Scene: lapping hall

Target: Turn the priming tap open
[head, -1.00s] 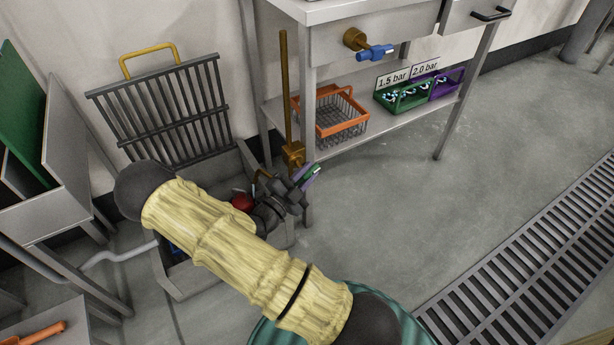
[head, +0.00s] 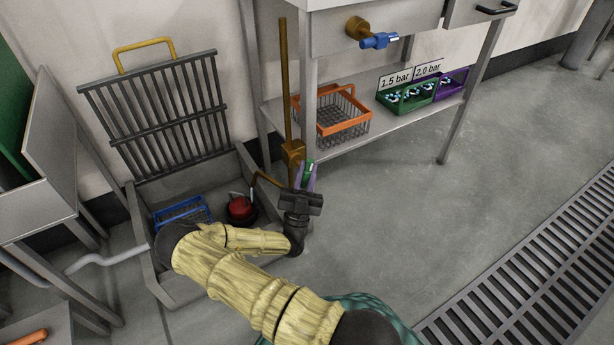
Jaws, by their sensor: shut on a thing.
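The brass tap body (head: 293,152) sits low on a vertical brass pipe (head: 284,80) beside the table leg. A thin brown spout bends from it to the left over the sump. My gripper (head: 308,174) is just right of and below the tap body, its purple fingers pointing up. They are shut on a small green piece (head: 309,167), which looks like the tap's handle. Whether it joins the body is hard to tell, as the fingers cover part of it.
An open grey sump (head: 150,270) holds a blue basket (head: 183,212) and a red-topped device (head: 240,207). Its grate (head: 160,115) leans on the wall. An orange basket (head: 343,128) and green (head: 407,100) and purple bins (head: 452,85) stand on the shelf.

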